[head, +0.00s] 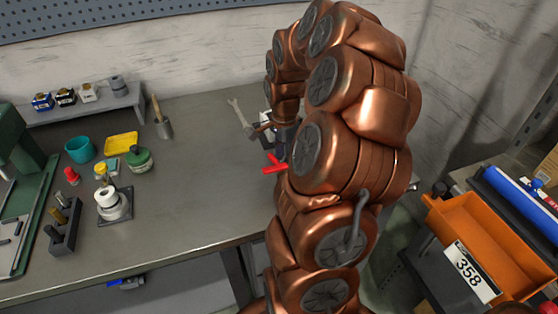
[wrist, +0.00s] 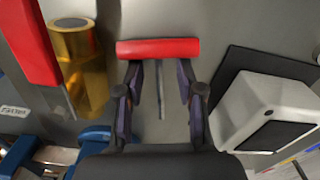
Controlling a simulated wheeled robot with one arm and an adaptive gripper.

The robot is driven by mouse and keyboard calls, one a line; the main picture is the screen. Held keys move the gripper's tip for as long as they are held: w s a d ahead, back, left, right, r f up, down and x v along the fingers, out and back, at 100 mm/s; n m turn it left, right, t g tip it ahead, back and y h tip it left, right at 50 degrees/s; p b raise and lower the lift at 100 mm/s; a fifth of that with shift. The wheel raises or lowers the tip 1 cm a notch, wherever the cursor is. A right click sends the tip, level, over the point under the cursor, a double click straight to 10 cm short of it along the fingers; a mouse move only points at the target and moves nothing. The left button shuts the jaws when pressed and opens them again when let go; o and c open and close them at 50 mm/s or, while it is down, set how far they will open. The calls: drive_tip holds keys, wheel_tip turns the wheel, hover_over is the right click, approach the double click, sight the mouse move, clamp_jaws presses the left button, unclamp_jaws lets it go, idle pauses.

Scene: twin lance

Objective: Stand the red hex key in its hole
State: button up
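The red hex key shows in the wrist view as a thick red bar handle (wrist: 157,48) with a thin grey shaft (wrist: 161,92). My gripper (wrist: 160,72) has its two dark fingers spread apart, one on each side of the shaft, with a gap to it on both sides. The fingertips reach the underside of the handle; whether they touch it I cannot tell. In the head view a red piece (head: 273,166), probably the same key, shows beside my arm, which hides most of my gripper. I cannot make out the hole in either view.
In the wrist view a white box (wrist: 265,112) on a dark plate stands close right, and a gold cylinder (wrist: 76,60) close left. A wrench (head: 238,112) lies behind on the bench. The bench middle (head: 205,180) is clear. An orange bin (head: 480,235) is at right.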

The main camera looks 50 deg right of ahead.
clamp_jaws()
drive_tip(key=shift+r, duration=0.1)
idle(0.4)
